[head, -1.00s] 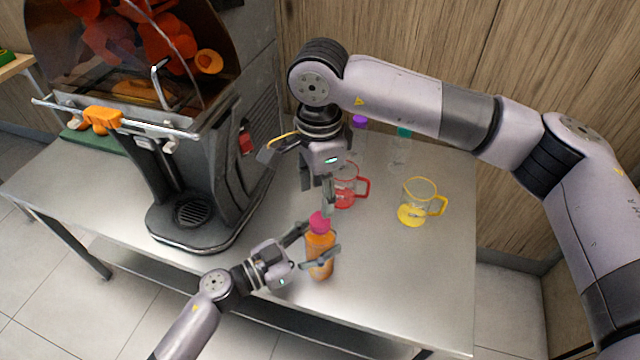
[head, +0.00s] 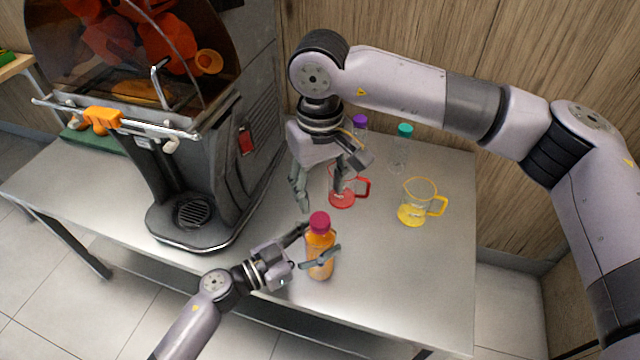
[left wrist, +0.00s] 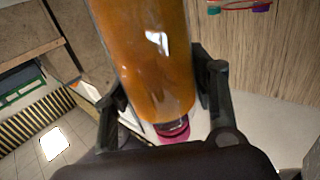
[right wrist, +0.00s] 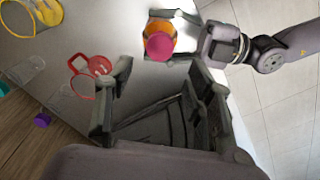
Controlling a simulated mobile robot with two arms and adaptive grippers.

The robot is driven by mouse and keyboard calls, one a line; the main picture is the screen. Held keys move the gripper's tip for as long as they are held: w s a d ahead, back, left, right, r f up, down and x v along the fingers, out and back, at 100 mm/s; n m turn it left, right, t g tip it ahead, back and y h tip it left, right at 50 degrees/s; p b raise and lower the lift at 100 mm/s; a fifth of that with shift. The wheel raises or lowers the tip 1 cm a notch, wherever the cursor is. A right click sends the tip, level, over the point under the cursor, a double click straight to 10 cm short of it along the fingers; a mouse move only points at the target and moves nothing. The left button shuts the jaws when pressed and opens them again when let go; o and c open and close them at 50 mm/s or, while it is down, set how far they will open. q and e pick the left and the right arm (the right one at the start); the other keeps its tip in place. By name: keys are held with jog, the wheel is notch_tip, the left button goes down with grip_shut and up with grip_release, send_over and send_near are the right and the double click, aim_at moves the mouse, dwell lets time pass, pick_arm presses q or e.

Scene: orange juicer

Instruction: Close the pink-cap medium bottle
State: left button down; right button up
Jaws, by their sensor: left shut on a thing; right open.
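The bottle (head: 320,258) of orange juice stands at the front of the metal table, roughly upright. Its pink cap (head: 319,221) sits on top of the neck; I cannot tell how tight it is. My left gripper (head: 318,245) is shut around the bottle's body, one finger on each side. The left wrist view shows the bottle (left wrist: 150,60) close up between the fingers, with the pink cap (left wrist: 173,132) beyond them. My right gripper (head: 322,202) is open and empty, above and behind the cap and apart from it. In the right wrist view the pink cap (right wrist: 159,46) lies beyond the open fingers.
A red-handled cup (head: 342,198) is close behind my right gripper. A yellow cup (head: 418,213) stands to the right. Bottles with purple (head: 360,121) and teal (head: 404,130) caps stand at the back. The juicer (head: 200,190) fills the left. The table's right front is clear.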

aim_at(320, 219)
dwell(0.3)
jog(key=shift+f, duration=4)
jog(key=shift+c, duration=0.6)
